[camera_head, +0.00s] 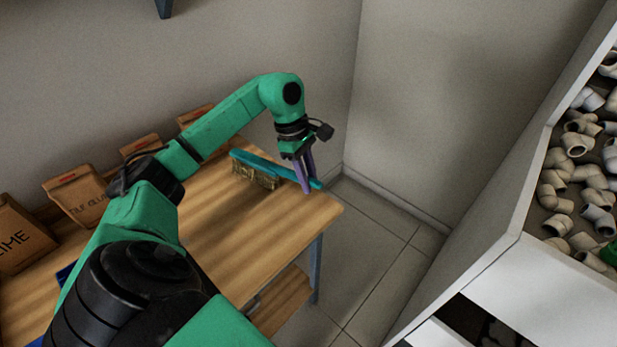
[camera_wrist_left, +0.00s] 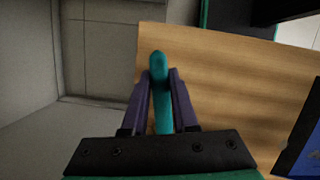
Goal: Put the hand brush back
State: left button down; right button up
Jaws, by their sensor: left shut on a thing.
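The hand brush (camera_head: 262,169) has a teal handle and tan bristles. It is at the far right end of the wooden workbench (camera_head: 230,225), bristles down, at or just above the top; I cannot tell which. My left gripper (camera_head: 306,186) is shut on the handle close to its end. In the left wrist view the handle (camera_wrist_left: 161,110) runs between the two purple fingers of the left gripper (camera_wrist_left: 161,80), over the bench's edge region. The bristles are not visible in the wrist view. My right gripper is not in view.
A blue object (camera_wrist_left: 303,150) lies on the bench. A white shelf unit (camera_head: 545,277) with pipe elbows stands at the right. Tiled floor (camera_head: 368,255) lies between bench and shelf.

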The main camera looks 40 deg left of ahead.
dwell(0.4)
pick_arm(q)
jog(key=c, duration=0.6)
grip_release()
jog(key=shift+r, duration=0.1)
jog(key=v, duration=0.9)
jog(key=shift+r+p, duration=0.35)
jog(key=shift+r, duration=0.05)
jog(key=p+v, duration=0.2)
jog(key=v, duration=0.2)
jog(key=shift+s+a+r, duration=0.1)
jog(key=shift+a+r, duration=0.1)
jog(key=shift+r, duration=0.1)
jog(key=shift+f, duration=0.1)
